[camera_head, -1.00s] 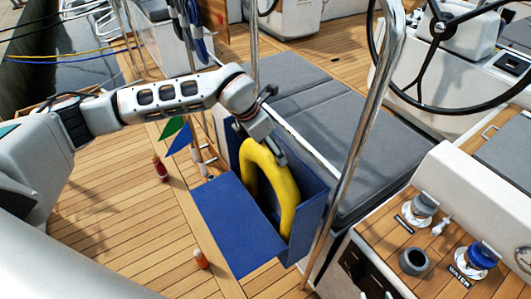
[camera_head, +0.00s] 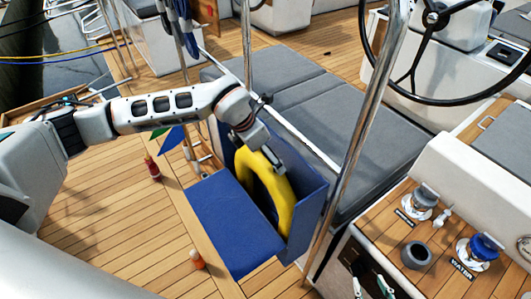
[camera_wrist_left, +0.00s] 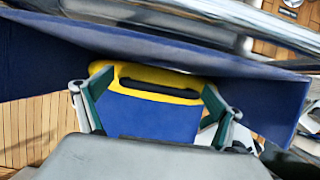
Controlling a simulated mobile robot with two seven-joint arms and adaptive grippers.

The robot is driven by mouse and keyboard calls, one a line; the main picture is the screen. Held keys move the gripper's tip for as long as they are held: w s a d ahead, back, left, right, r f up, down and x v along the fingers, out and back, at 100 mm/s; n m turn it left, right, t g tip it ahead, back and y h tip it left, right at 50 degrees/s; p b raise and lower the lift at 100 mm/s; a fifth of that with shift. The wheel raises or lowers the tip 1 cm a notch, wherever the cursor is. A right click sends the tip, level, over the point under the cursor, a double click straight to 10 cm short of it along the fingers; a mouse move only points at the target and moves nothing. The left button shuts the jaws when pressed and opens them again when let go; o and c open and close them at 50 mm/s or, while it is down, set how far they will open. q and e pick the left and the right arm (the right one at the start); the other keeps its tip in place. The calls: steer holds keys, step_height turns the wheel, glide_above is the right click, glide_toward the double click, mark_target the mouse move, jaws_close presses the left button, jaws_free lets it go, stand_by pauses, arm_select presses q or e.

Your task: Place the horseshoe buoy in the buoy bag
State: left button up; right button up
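The yellow horseshoe buoy (camera_head: 284,207) stands upright in the blue buoy bag (camera_head: 226,215), its curved end up and its lower part inside. My left gripper (camera_head: 272,152) is at the buoy's top; its fingertips are partly hidden in the head view. In the left wrist view, the left fingers (camera_wrist_left: 156,98) are wide apart. The buoy's yellow top with a dark strap (camera_wrist_left: 160,88) spans across beyond them and does not look clamped. My right gripper (camera_head: 372,284) shows only as two separated fingertips at the bottom edge of the head view.
A steel rail (camera_head: 356,140) rises just right of the bag. Grey cushions (camera_head: 335,110) lie behind it. A winch console (camera_head: 438,255) stands at right.

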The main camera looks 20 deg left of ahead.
arm_select(q)
steer(key=shift+r, duration=0.1)
steer(key=shift+a+r, duration=0.1)
steer(key=shift+r, duration=0.2)
steer(key=b+v, duration=0.1)
steer(key=v, duration=1)
steer(key=shift+s+r, duration=0.15)
steer(key=shift+r, duration=0.05)
